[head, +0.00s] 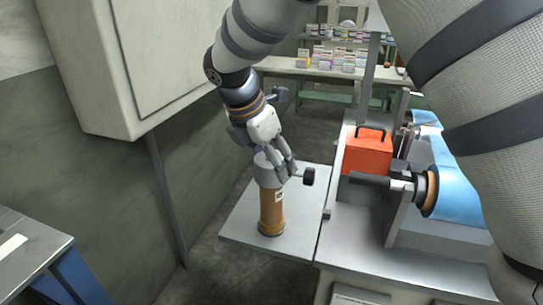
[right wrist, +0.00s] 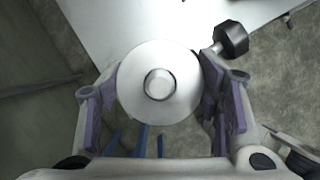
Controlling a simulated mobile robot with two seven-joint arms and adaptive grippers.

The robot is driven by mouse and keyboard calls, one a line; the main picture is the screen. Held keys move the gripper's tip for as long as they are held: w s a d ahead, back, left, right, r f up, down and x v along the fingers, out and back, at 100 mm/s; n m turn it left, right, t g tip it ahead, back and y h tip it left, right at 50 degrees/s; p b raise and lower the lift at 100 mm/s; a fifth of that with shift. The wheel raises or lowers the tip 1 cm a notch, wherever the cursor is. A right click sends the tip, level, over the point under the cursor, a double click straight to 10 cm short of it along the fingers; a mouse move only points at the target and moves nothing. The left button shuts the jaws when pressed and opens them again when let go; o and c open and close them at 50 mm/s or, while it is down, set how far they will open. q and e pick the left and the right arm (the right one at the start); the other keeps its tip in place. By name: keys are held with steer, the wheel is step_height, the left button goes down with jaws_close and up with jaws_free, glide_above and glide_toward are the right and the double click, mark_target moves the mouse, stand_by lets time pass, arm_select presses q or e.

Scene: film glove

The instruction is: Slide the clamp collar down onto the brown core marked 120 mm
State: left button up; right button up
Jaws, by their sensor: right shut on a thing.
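The brown core (head: 271,214) stands upright on a pale grey platform, with a small label too small to read. The grey clamp collar (head: 268,178) is at the core's top end, with its black knob (head: 308,176) sticking out to the right. My right gripper (head: 274,164) is shut on the collar from above. In the right wrist view the collar's round pale top (right wrist: 135,90) lies between the purple-padded fingers of that gripper (right wrist: 160,104), and a small round piece shows at its middle. The core is hidden there. How far the collar sits over the core cannot be told. My left gripper is not in view.
The platform (head: 242,218) has bare room around the core. To its right stand a bench with an orange-red box (head: 367,150) and a blue film roll (head: 455,185). A wall cabinet (head: 150,60) hangs at the left. Shelves (head: 335,60) stand behind.

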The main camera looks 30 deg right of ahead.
steer(key=o, duration=1.7)
steer(key=shift+r, duration=0.1)
steer(key=v, duration=1.1)
steer(key=shift+a+r, duration=0.15)
steer(key=shift+r, duration=0.25)
